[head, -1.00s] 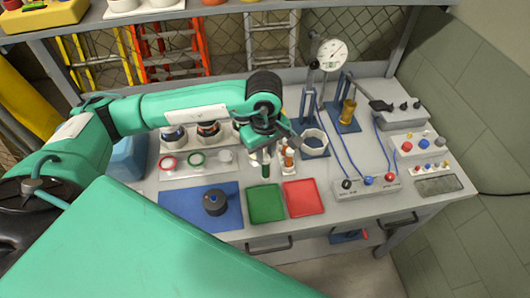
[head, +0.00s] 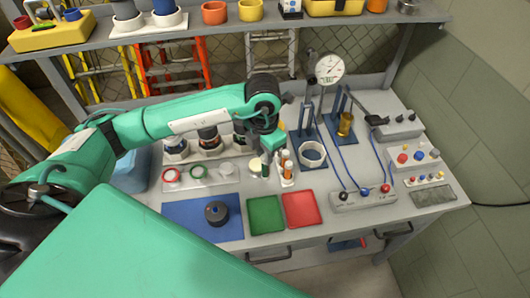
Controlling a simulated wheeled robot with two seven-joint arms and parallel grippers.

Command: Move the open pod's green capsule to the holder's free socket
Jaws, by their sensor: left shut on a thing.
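Three pods stand in a row at the back left of the bench: a left pod (head: 175,146), a middle pod (head: 209,140) and a right pod partly behind my arm (head: 240,142). Which one is open is hard to tell. My left gripper (head: 270,148) is shut, pointing down, with a small dark green capsule (head: 265,170) below it. The capsule hangs upright just left of the holder (head: 287,182), which carries orange-brown and white capsules. The gripper's fingers and the holder's free socket are too small or hidden to make out. My right gripper is out of view.
A blue mat (head: 180,211) with a black cap (head: 217,212), a green tray (head: 265,215) and a red tray (head: 301,210) lie in front. A white ring (head: 313,155), dial gauge (head: 329,68) and cabled terminal block (head: 362,198) stand right of the holder.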

